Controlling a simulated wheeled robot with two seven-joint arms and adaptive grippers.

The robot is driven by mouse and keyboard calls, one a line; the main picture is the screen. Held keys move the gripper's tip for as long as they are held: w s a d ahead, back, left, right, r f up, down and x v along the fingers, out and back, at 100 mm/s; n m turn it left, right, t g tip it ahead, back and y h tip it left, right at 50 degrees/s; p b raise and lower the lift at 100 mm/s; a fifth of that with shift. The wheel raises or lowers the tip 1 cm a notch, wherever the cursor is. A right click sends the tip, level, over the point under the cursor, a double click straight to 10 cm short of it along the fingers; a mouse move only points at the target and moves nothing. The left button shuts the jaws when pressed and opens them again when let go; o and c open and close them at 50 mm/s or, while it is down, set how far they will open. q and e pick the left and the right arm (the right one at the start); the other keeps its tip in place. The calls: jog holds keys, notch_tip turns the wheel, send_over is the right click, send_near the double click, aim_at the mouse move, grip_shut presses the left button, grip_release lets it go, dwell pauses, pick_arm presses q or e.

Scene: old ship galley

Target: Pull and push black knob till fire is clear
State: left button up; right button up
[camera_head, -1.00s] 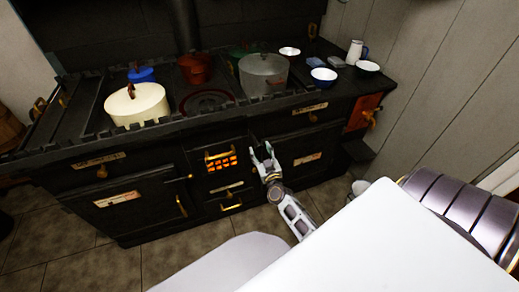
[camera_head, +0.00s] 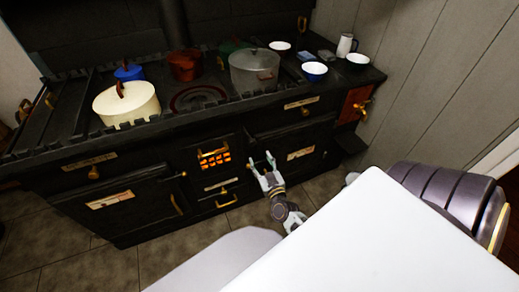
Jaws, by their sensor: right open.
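The black stove (camera_head: 130,172) fills the left and middle of the view. Its small fire grate (camera_head: 214,157) glows orange behind brass-coloured bars in the middle of the front. I cannot make out a black knob clearly against the dark front. A small brass-coloured fitting (camera_head: 222,190) is below the grate, above a brass handle (camera_head: 226,202). My right gripper (camera_head: 262,161) is open, in front of the stove just right of the grate, with its fingers pointing up at the right oven door. Nothing shows between its fingers; contact with the stove cannot be told. My left gripper is not in view.
On the stove top stand a cream pot (camera_head: 127,103), a grey pot (camera_head: 255,71), a red pot (camera_head: 185,65) and a blue pot (camera_head: 129,73). Bowls and a white jug (camera_head: 345,46) are at the right. Tiled floor (camera_head: 100,258) is clear in front.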

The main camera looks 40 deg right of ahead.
jog(key=shift+s+a, duration=0.1)
jog(key=shift+s, duration=0.2)
